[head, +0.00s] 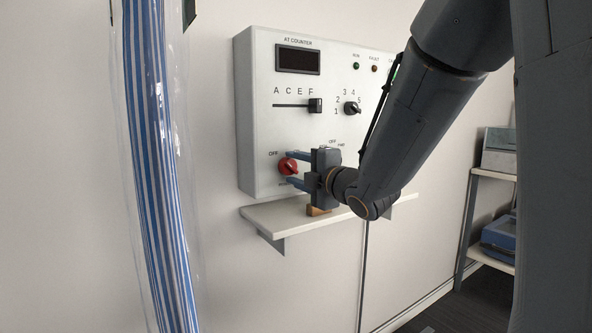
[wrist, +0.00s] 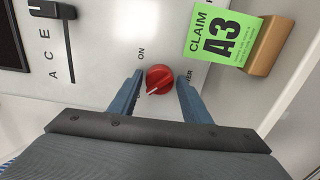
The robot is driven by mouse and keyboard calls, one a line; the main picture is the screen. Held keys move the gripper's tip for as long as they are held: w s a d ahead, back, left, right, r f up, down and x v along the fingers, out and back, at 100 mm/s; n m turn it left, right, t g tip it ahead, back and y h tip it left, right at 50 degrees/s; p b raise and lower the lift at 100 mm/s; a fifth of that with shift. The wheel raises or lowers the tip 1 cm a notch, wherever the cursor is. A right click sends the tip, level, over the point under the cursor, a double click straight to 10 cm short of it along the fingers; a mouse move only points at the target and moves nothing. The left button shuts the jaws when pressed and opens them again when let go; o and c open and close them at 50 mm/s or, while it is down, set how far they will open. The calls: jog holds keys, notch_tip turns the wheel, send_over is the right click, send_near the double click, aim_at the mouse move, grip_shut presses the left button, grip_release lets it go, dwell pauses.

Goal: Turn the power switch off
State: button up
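The power switch is a red rotary knob (head: 288,167) low on the left of the white control panel (head: 262,125). In the wrist view the red knob (wrist: 160,79) sits between the tips of my gripper's two blue fingers, with a small gap on each side. Its pale pointer line slants toward the lower left there. An ON label (wrist: 141,54) shows near the knob; the OFF label (head: 273,154) shows in the head view. My gripper (head: 290,168) is open around the knob. Part of the lettering is hidden behind the fingers.
A slider (head: 315,105) and a numbered selector (head: 351,108) sit above the knob. A plastic-covered striped garment (head: 155,150) hangs at left.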

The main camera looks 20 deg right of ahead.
jog(key=shift+o, duration=0.8)
jog(key=v, duration=0.7)
jog(key=shift+s, duration=0.35)
